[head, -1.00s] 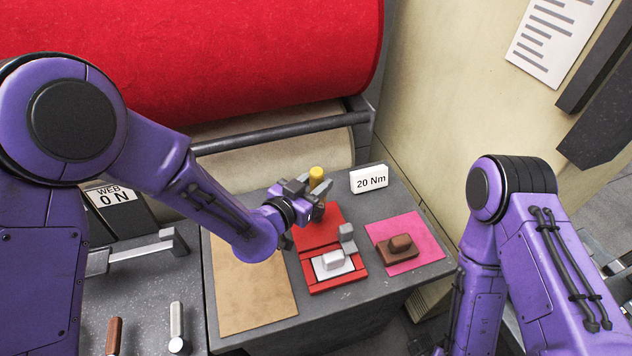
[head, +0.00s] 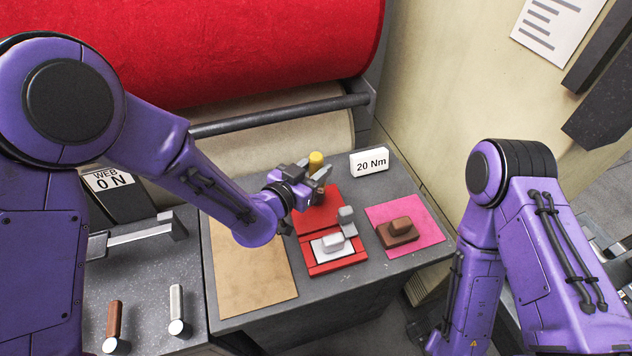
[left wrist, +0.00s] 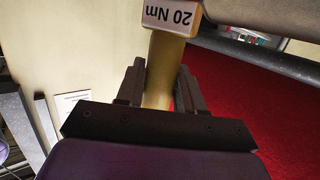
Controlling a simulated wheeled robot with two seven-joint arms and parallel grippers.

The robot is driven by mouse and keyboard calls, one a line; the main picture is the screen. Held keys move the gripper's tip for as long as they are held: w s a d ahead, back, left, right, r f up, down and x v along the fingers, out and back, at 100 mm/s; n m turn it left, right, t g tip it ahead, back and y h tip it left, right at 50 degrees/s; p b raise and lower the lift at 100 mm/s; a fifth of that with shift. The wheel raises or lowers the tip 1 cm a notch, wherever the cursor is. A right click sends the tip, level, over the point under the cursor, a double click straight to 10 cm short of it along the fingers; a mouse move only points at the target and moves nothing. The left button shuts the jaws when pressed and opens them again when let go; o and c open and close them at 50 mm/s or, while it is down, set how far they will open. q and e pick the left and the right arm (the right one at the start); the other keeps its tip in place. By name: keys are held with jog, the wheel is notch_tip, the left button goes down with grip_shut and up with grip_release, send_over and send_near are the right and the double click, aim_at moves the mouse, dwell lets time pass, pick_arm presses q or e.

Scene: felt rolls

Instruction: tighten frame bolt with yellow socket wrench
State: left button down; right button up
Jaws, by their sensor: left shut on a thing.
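The yellow socket wrench (head: 316,160) shows as a short upright yellow cylinder at the back of the grey bench. My left gripper (head: 316,174) is shut on it. In the left wrist view the yellow shaft (left wrist: 163,72) stands between the two dark fingers. The lower end of the wrench is hidden behind the gripper in the head view. I cannot make out the frame bolt in either view. My right arm shows at the right of the head view, but its gripper is out of view.
A white "20 Nm" sign (head: 369,162) stands right of the gripper. A red fixture (head: 318,209) with grey blocks, a pink sheet (head: 429,224) with a brown block (head: 398,232) and a tan board (head: 246,280) lie in front. A red felt roll (head: 230,50) hangs behind.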

pick_arm(q)
jog(key=shift+s+f+b, duration=0.1)
jog(key=shift+f+b, duration=0.7)
jog(key=shift+f, duration=0.05)
dwell(3.3)
jog(key=shift+r, duration=0.15)
dwell(3.2)
